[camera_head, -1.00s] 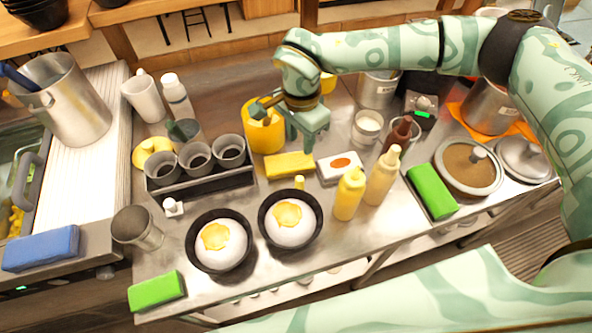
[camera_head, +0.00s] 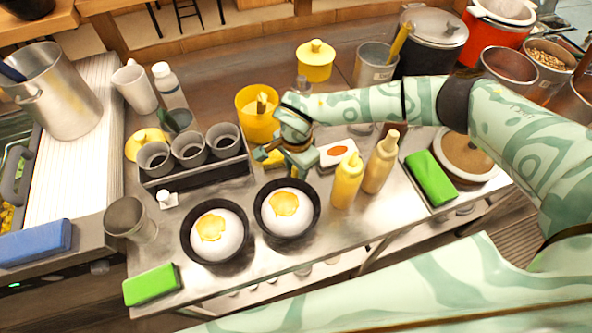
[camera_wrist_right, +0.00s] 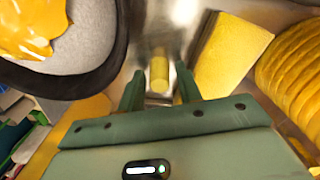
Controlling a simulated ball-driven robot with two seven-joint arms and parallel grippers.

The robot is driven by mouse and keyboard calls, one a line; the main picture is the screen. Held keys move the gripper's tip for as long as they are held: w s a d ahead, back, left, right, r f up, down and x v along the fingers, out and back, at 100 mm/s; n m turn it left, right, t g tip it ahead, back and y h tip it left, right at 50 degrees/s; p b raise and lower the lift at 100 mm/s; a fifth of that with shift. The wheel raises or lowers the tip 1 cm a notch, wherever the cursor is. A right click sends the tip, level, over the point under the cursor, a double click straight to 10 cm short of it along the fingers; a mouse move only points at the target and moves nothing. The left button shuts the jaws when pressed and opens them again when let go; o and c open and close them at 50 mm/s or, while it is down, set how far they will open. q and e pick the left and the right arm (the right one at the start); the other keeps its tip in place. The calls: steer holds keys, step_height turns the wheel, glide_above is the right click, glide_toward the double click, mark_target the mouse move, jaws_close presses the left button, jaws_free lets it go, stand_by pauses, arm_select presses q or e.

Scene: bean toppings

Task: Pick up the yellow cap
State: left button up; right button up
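The yellow cap (camera_wrist_right: 159,72) is a small yellow cylinder on the steel counter, seen in the right wrist view between and just beyond the two fingers. In the head view my right gripper and wrist hide it. My right gripper (camera_wrist_right: 160,82) is open, with a finger on each side of the cap and a visible gap to it. In the head view the right gripper (camera_head: 293,170) is low over the counter, just behind the right black bowl (camera_head: 318,208). My left gripper is not in view.
A yellow sponge (camera_wrist_right: 228,62) lies close to the right of the fingers in the wrist view. The black bowl's rim (camera_wrist_right: 112,70) is close on the left. In the head view, a white dish (camera_head: 326,158) and yellow bottles (camera_head: 346,183) stand right of the gripper.

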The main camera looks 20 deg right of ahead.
steer(key=shift+c, duration=0.3)
steer(key=c, duration=0.4)
steer(key=shift+r, duration=0.2)
